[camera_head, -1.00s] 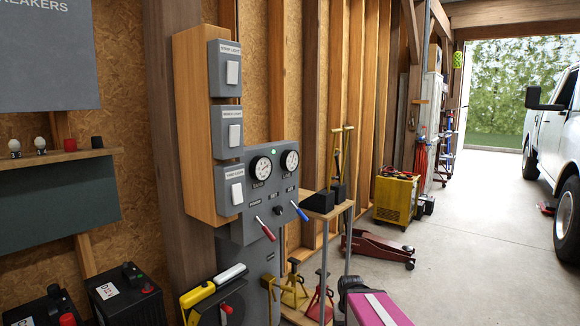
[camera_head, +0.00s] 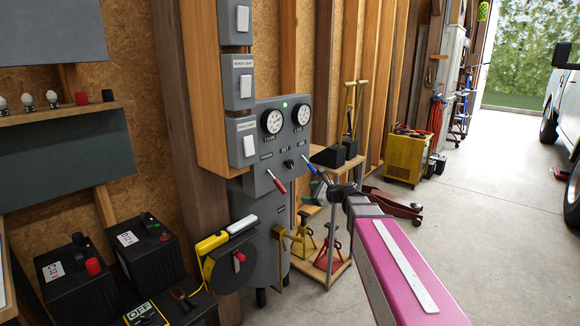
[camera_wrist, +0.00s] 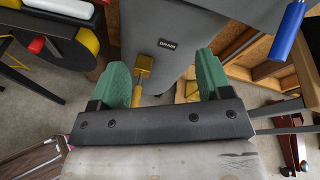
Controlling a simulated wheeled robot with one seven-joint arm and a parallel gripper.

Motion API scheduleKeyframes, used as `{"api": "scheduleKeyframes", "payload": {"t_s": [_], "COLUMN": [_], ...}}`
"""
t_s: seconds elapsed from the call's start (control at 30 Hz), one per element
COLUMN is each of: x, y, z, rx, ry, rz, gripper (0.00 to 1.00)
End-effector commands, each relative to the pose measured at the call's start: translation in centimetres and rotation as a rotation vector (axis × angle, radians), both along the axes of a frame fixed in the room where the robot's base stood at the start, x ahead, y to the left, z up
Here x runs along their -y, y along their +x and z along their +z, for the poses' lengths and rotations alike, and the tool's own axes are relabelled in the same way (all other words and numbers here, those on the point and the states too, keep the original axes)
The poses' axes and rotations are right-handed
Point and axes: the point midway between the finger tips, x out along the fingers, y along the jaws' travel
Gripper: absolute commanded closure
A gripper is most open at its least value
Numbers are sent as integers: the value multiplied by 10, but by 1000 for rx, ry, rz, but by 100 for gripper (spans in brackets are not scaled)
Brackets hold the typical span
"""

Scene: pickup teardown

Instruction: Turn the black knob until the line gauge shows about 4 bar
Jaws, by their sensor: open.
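The grey panel (camera_head: 262,153) is fixed to a post and carries two round white gauges. The right one, taken to be the line gauge (camera_head: 303,115), has a face too small to read. The small black knob (camera_head: 289,164) sits below the gauges, between a red lever (camera_head: 276,181) and a blue lever (camera_head: 309,164). My gripper (camera_head: 318,190) is in front of the panel, lower and right of the knob, apart from it. In the wrist view its green fingers (camera_wrist: 164,82) are spread with nothing between them. The knob is out of that view; the blue lever (camera_wrist: 288,30) shows top right.
A yellow drain handle (camera_wrist: 143,66) hangs beyond the fingers under a DRAIN label. A wooden shelf cart (camera_head: 330,265) with jack stands is behind my arm. A yellow-handled reel (camera_head: 225,240) is left of the cabinet. Open floor lies to the right.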

Motion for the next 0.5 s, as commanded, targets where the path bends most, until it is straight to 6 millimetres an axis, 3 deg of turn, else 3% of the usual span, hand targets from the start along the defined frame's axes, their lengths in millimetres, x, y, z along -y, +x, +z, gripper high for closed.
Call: {"api": "scheduleKeyframes", "payload": {"t_s": [0.1,0.2,0.33,0.5], "x": [-3,-3,-3,-14], "y": [28,39,46,56], "z": [39,61,74,76], "rx": [-89,-147,-186,-193], "ry": [238,379,467,480], "rz": [-80,-116,-134,-136], "gripper": [29,29,29,29]}}
